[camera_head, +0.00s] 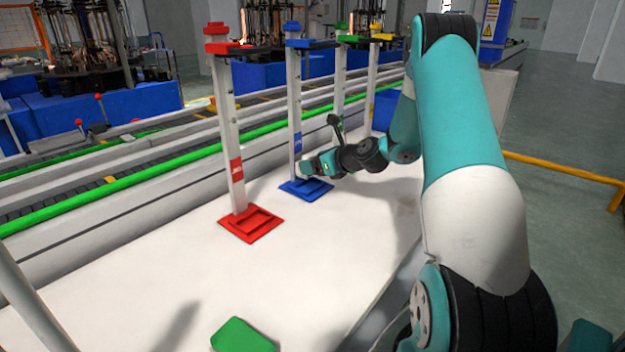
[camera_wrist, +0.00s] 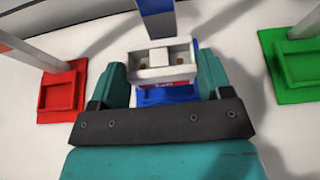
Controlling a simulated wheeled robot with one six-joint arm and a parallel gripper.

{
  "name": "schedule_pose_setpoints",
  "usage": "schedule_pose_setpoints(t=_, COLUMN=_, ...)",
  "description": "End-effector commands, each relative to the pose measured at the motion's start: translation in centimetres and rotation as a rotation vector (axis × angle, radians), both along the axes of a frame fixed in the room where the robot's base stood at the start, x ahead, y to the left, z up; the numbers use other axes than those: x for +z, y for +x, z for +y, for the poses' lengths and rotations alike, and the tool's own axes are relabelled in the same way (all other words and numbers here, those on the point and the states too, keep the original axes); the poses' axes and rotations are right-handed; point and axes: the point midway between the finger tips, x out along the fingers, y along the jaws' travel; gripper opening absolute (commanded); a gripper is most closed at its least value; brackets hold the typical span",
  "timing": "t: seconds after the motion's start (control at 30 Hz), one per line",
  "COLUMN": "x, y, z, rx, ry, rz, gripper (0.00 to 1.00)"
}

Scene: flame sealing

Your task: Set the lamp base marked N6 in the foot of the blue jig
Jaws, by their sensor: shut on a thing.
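My gripper (camera_wrist: 162,78) is shut on the lamp base (camera_wrist: 160,60), a pale grey block with a white raised part on top, between its teal fingers. Its marking cannot be read. The blue jig has a tall white post with a blue top bar (camera_head: 310,44) and a blue foot (camera_head: 318,188). In the wrist view the base is close in front of the blue post (camera_wrist: 157,20), with blue foot showing below it. In the head view my gripper (camera_head: 310,167) is low over the foot and mostly hides the base. I cannot tell whether the base touches the foot.
A red jig foot (camera_head: 251,224) lies to the left on the white table (camera_head: 150,290), and a green one (camera_wrist: 298,70) to the right in the wrist view. Green and yellow posts stand behind my arm. A green object (camera_head: 241,336) is at the front edge.

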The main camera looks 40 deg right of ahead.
Motion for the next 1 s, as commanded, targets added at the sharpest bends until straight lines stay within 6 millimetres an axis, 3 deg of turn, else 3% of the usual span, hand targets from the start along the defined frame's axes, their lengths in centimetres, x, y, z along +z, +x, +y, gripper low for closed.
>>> schedule_pose_setpoints(t=0.33, x=-4.1, y=0.0, z=0.1, rx=0.001, ry=0.002, rz=0.001, gripper=0.44)
schedule_pose_setpoints(t=0.7, x=-4.5, y=0.1, z=0.1, rx=0.001, ry=0.0, rz=-0.001, gripper=0.44)
schedule_pose_setpoints(t=0.73, x=-4.6, y=0.1, z=0.1, rx=0.001, ry=0.0, rz=-0.001, gripper=0.74)
schedule_pose_setpoints(t=0.83, x=-4.5, y=0.1, z=0.1, rx=0.001, ry=0.0, rz=-0.001, gripper=0.97)
schedule_pose_setpoints(t=1.0, x=-4.5, y=0.1, z=0.1, rx=0.001, ry=0.0, rz=-0.001, gripper=0.97)
